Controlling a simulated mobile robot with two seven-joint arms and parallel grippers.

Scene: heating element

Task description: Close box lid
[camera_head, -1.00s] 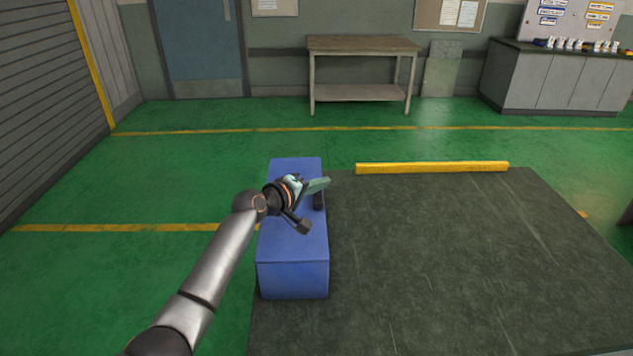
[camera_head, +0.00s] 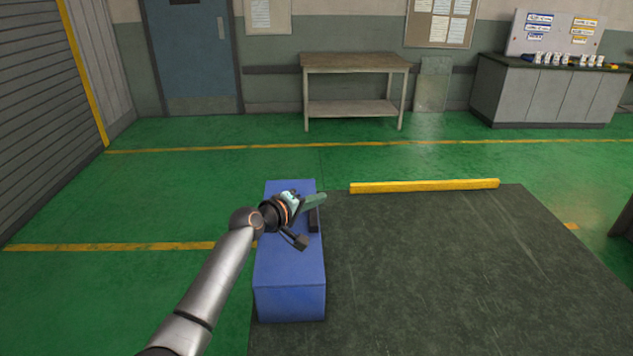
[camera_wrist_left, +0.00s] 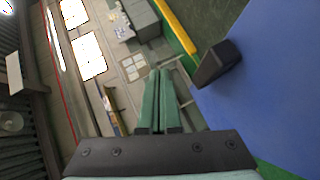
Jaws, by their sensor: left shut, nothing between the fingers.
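A blue box (camera_head: 290,270) stands on the floor at the left edge of the dark mat, and its top looks flat and closed. A black handle or latch (camera_head: 313,220) sits on the right side of its top. My left gripper (camera_head: 318,200) is over the box top near that black part, shut and empty. In the left wrist view the shut green fingers (camera_wrist_left: 160,92) point past the box. The black part (camera_wrist_left: 216,63) and the blue surface (camera_wrist_left: 275,80) are to their right there. I cannot tell whether the gripper touches the box. My right gripper is not in view.
A yellow bar (camera_head: 425,187) lies along the far edge of the dark mat (camera_head: 450,270). A wooden workbench (camera_head: 355,65) and a grey cabinet (camera_head: 545,92) stand by the back wall. The green floor left of the box is clear.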

